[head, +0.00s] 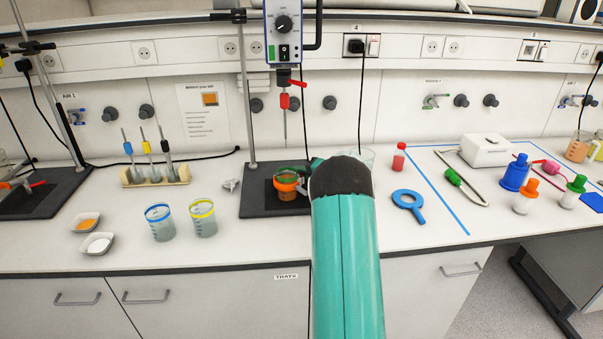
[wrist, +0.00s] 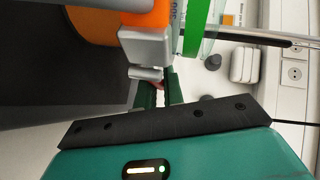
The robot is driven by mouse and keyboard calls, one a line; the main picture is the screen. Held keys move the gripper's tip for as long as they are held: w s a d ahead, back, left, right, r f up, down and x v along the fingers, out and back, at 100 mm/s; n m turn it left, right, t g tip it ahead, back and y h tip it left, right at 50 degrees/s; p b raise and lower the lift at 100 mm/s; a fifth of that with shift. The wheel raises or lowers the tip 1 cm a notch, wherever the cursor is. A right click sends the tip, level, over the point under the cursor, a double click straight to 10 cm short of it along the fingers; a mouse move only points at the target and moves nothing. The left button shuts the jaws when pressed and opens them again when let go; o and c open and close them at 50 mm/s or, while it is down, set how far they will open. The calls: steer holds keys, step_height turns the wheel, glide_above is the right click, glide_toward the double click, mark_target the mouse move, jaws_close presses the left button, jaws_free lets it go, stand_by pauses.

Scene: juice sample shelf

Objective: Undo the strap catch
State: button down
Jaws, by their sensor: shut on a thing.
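An orange strap (head: 287,182) goes around a vessel on the black stand base at the centre of the head view. In the wrist view the orange strap (wrist: 146,12) ends at a grey metal catch (wrist: 145,45) with a small grey tab (wrist: 146,73) below it. My gripper (wrist: 160,92) has its green fingers close together at that tab. It is shut on the catch, though the exact contact is partly hidden. A clear vessel with a green band (wrist: 197,28) is just right of the catch. In the head view my arm hides most of the gripper.
A stand rod (head: 247,95) and an overhead stirrer (head: 284,30) rise above the strap. Two beakers (head: 160,222) (head: 203,218) stand to the left.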

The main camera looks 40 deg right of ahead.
steer(key=shift+s+d+m+h, duration=0.1)
steer(key=shift+m+h, duration=0.2)
steer(key=shift+h, duration=0.1)
steer(key=m+h, duration=0.2)
steer(key=h, duration=0.1)
steer(key=s+d+m+h, duration=0.1)
steer(key=h, duration=0.1)
steer(key=shift+m, duration=0.4)
steer(key=shift+s+d+m+g+h, duration=0.1)
steer(key=shift+s+m+g+h, duration=0.15)
steer(key=shift+m+h, duration=0.35)
steer(key=shift+s+d+m+g+h, duration=0.15)
steer(key=shift+m+g+h, duration=0.25)
steer(key=shift+h, duration=0.35)
steer(key=shift+s+d+m+g+h, duration=0.1)
steer(key=shift+s+m+g+h, duration=0.1)
steer(key=shift+m+h, duration=0.45)
steer(key=c, duration=1.5)
jaws_free()
